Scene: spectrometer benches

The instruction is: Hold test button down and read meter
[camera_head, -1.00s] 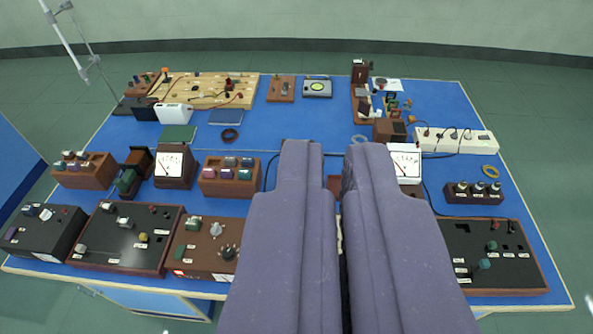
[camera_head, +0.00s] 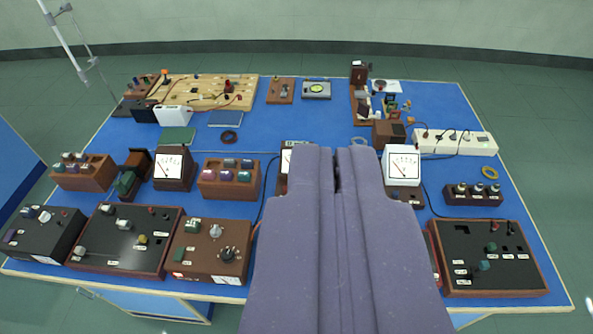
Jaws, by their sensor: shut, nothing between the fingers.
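My gripper (camera_head: 335,170) is shut and empty, its two purple fingers together over the middle of the bench. A white-faced meter (camera_head: 401,164) with a red needle stands just right of the fingertips. A second meter (camera_head: 286,158) shows only its left edge beside the left finger; the rest is hidden. A third meter (camera_head: 170,164) in a brown case stands at the left. The scale readings are too small to tell. I cannot tell which control is the test button. Whatever lies on the bench's front middle is covered by the fingers.
A brown control box (camera_head: 198,262) with knobs and a black panel (camera_head: 490,250) with small buttons flank the fingers on the front edge. A power strip (camera_head: 455,142) with cables lies at the right. Blue bench top (camera_head: 300,118) is clear behind the fingers.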

